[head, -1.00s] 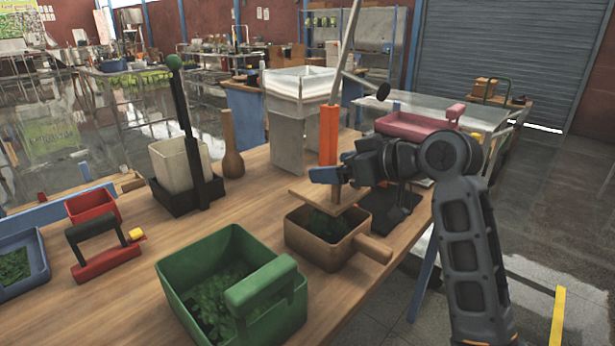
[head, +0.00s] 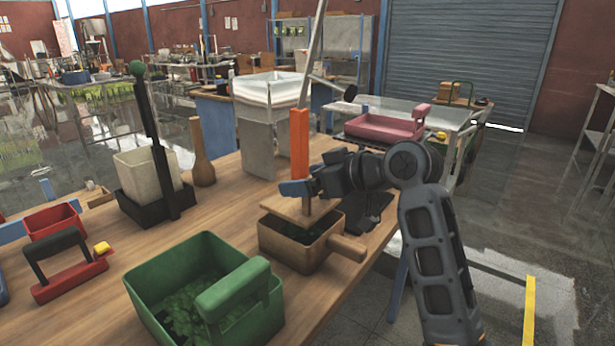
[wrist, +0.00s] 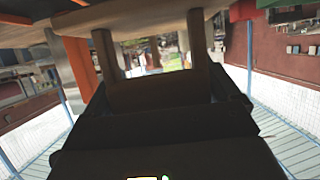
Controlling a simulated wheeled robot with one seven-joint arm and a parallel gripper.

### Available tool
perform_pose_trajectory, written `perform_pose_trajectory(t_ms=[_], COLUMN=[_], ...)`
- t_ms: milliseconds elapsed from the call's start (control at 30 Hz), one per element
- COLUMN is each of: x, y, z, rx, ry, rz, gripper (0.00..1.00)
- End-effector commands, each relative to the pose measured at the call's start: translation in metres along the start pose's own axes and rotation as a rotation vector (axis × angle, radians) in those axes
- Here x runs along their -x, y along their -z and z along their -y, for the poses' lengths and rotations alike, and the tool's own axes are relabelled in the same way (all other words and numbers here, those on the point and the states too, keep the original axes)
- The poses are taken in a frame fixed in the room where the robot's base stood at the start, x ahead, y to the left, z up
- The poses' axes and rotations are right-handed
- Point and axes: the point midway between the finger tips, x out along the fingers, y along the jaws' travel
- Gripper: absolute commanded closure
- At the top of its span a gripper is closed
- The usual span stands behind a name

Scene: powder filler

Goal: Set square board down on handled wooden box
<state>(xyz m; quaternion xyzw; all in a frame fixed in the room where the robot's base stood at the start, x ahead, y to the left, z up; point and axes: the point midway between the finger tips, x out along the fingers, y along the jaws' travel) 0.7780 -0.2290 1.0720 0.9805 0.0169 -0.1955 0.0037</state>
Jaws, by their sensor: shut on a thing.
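The square board (head: 285,207) is a thin, flat piece of light wood. It is above the handled wooden box (head: 283,254), over the back part of its opening. The box stands at the table's right edge, its handle pointing right, with green leafy stuff inside. I cannot tell whether the board touches the rim. In the wrist view, a wooden surface, seemingly the board (wrist: 150,24), spans the top beyond the dark gripper body (wrist: 160,90).
A tall orange post (head: 299,150) stands just behind the board. A green handled bin (head: 175,285) is in front, left of the box. A white container in a black holder (head: 145,205) and a wooden bottle (head: 201,155) stand further left. A pink tray (head: 385,127) is behind my arm.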

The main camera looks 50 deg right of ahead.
Motion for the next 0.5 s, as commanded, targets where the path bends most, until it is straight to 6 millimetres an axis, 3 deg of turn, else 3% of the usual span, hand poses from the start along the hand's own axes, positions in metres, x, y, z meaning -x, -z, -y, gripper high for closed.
perform_pose_trajectory(t_ms=[500], x=[-0.012], y=[-0.028], z=[0.000], rx=[0.000], ry=[0.000], rz=[-0.001], gripper=[0.43])
